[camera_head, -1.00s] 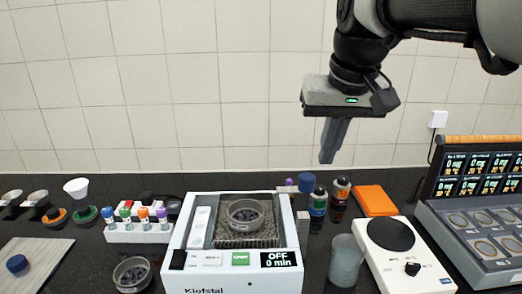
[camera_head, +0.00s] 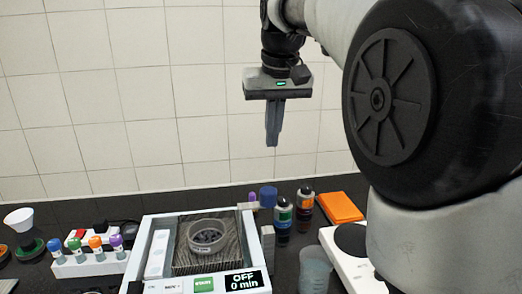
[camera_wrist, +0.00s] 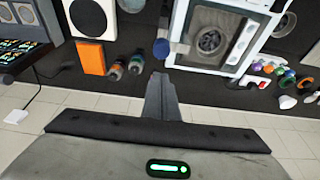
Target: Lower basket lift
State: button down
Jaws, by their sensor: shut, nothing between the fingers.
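The basket also shows from above in the wrist view (camera_wrist: 211,41). Whether the platform is the lift, and how high it stands, I cannot tell. My gripper (camera_head: 271,143) is shut and empty, pointing down, in the air above and behind the machine. In the wrist view its fingers (camera_wrist: 161,80) touch nothing.
Two capped bottles (camera_head: 283,220), an orange box (camera_head: 341,207), a beaker (camera_head: 315,270) and a white scale (camera_head: 335,262) stand right of the machine. A rack of coloured-cap tubes (camera_head: 90,262) is at left. The tiled wall (camera_head: 150,100) is behind.

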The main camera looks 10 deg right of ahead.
jog(key=b, duration=0.1)
send_over(269, 190)
notch_tip(269, 190, down, 11)
jog(key=shift+s+f, duration=0.1)
jog(key=shift+s, duration=0.05)
jog(key=shift+f, duration=0.55)
notch_tip(269, 190, down, 8)
jog(key=b, duration=0.4)
jog(key=shift+r+b, duration=0.15)
jog(key=shift+b, duration=0.25)
jog(key=shift+s+f, duration=0.1)
jog(key=shift+f, duration=0.4)
jog(key=shift+f, duration=0.1)
notch_tip(269, 190, up, 5)
jog(key=p, duration=0.4)
jog(key=shift+r, duration=0.2)
jog(key=v, duration=0.9)
jog(key=shift+r, duration=0.2)
